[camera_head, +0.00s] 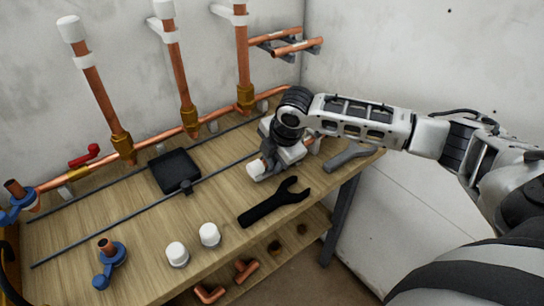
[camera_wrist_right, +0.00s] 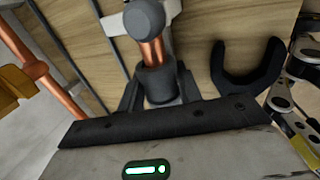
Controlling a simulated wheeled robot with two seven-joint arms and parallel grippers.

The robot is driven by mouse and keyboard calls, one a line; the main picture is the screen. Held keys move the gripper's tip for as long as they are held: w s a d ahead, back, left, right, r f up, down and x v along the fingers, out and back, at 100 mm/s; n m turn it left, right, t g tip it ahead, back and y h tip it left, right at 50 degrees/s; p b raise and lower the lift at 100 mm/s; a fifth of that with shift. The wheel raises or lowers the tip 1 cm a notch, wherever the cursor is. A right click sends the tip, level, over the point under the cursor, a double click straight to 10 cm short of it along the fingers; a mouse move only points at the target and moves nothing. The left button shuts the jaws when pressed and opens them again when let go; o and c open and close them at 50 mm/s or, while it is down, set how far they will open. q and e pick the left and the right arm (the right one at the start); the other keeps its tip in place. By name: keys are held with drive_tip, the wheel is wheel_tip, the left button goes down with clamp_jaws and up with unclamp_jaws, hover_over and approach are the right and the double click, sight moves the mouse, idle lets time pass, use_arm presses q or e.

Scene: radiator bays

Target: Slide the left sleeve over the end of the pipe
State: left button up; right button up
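My right gripper (camera_head: 266,158) is low over the right part of the bench. In the right wrist view its two dark fingers (camera_wrist_right: 158,88) lie close on both sides of a dark grey collar (camera_wrist_right: 157,84) around a short copper pipe (camera_wrist_right: 152,52). A rounded cap (camera_wrist_right: 144,20) is on the pipe's far end; it looks white in the head view (camera_head: 256,171). The gripper hides most of this pipe in the head view. Two white sleeve-like pieces, a left one (camera_head: 177,254) and a right one (camera_head: 209,235), stand upright at the bench's front. My left gripper is not in view.
Three white-topped copper risers (camera_head: 178,75) stand along the wall above a horizontal copper pipe. A black open-ended wrench (camera_head: 272,203) lies in front of my right gripper. A black tray (camera_head: 174,171), blue tool (camera_head: 110,264) and thin rails are on the bench.

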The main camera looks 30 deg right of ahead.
drive_tip(key=shift+d, duration=0.1)
drive_tip(key=shift+d+p, duration=0.35)
drive_tip(key=shift+d, duration=0.8)
drive_tip(key=o, duration=0.9)
